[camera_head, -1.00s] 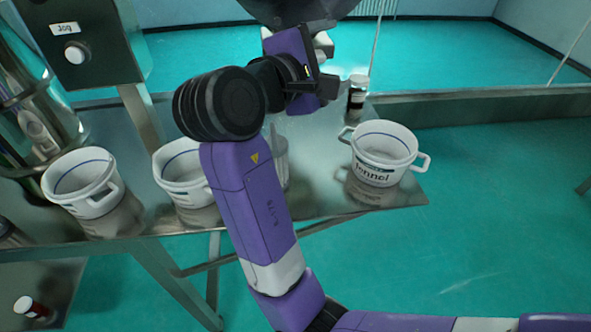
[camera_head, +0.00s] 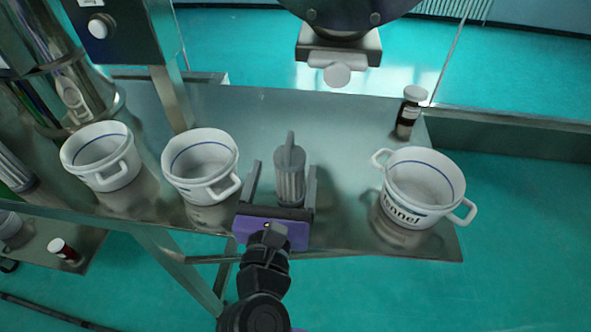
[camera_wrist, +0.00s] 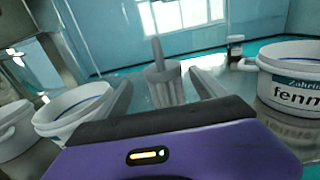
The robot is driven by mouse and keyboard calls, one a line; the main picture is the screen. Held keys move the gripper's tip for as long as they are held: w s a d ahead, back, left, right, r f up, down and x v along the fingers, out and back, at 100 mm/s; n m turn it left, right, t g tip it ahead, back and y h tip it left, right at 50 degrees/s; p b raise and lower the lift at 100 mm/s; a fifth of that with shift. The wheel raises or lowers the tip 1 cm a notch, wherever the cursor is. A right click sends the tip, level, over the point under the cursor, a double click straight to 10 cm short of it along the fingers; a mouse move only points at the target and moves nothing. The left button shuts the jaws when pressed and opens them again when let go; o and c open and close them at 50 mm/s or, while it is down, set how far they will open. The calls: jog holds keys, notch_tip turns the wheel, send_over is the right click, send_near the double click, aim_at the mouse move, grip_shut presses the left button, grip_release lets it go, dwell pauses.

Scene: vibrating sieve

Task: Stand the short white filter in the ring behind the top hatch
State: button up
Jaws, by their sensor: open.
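A short, pale grey-white ribbed filter (camera_head: 290,182) with a thin stem on top stands upright on the metal table. My gripper (camera_head: 285,167) is open near the table's front edge, with one finger on each side of the filter. Gaps show between the fingers and the filter. The wrist view also shows the filter (camera_wrist: 166,88) between the spread fingers of my gripper (camera_wrist: 160,80). A dark rounded housing with a metal latch (camera_head: 338,50) hangs at the top of the head view; I cannot tell whether it is the hatch. No ring is visible.
Two white pots, one at far left (camera_head: 115,183) and one nearer (camera_head: 180,180), stand left of my gripper. A labelled white pot (camera_head: 400,213) and a brown bottle (camera_head: 406,122) stand right. A control box (camera_head: 115,45) on a post is at upper left. Table behind the filter is clear.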

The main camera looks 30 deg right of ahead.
aim_at(292, 153)
jog(key=x, duration=0.6)
jog(key=shift+w+d+f+p, duration=0.1)
jog(key=shift+d+f+p, duration=0.3)
jog(key=shift+d, duration=0.1)
jog(key=shift+c, duration=0.2)
jog(key=c, duration=1.6)
